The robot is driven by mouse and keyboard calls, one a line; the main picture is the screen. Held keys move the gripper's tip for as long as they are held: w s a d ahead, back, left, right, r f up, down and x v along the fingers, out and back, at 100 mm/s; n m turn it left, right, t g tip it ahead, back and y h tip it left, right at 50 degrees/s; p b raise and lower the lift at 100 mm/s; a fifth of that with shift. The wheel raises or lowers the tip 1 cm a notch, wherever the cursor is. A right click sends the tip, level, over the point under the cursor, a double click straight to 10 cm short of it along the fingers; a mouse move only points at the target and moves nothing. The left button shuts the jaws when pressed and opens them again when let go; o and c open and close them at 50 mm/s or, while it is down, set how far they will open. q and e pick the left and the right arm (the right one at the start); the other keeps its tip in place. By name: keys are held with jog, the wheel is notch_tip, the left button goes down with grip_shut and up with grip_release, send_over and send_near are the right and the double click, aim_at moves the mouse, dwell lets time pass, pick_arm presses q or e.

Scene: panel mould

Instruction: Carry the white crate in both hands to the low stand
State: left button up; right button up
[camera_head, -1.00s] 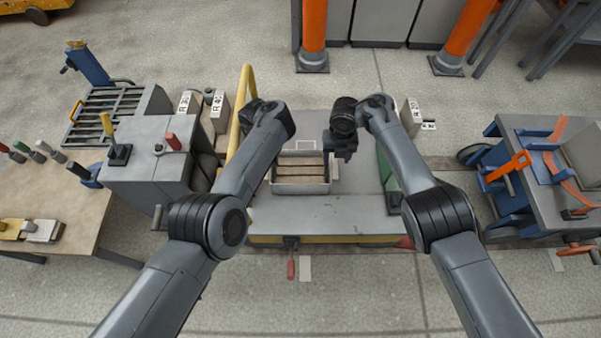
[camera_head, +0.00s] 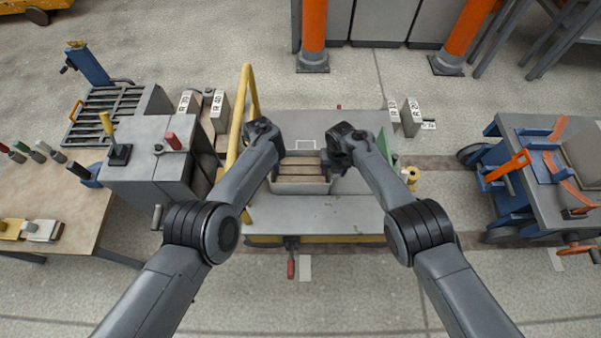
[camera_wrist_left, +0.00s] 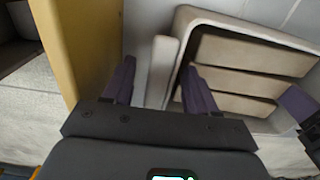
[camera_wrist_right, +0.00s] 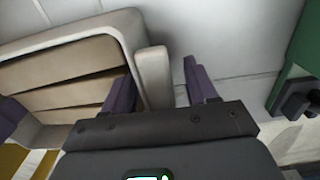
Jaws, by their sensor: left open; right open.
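The white crate (camera_head: 300,188) sits on a grey-topped platform (camera_head: 320,212) and has brown slats or bars inside. In the left wrist view, the crate (camera_wrist_left: 255,32) has an upright end tab between the spread fingers of my left gripper (camera_wrist_left: 159,68). In the right wrist view, the crate's (camera_wrist_right: 130,28) other end tab stands between the open fingers of my right gripper (camera_wrist_right: 155,72). Both grippers are open, with no visible grip on the tabs. In the head view my forearms hide most of both grippers. I cannot tell which surface is the low stand.
A yellow rail (camera_head: 240,120) rises close beside my left arm. A green part (camera_wrist_right: 297,55) stands right of my right gripper. A grey cabinet (camera_head: 145,180) is at left, a blue-framed cart (camera_head: 545,175) at right. The platform's front strip is clear.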

dwell(0.3)
pick_arm(q)
grip_shut()
pick_arm(e)
grip_shut()
dwell(1.0)
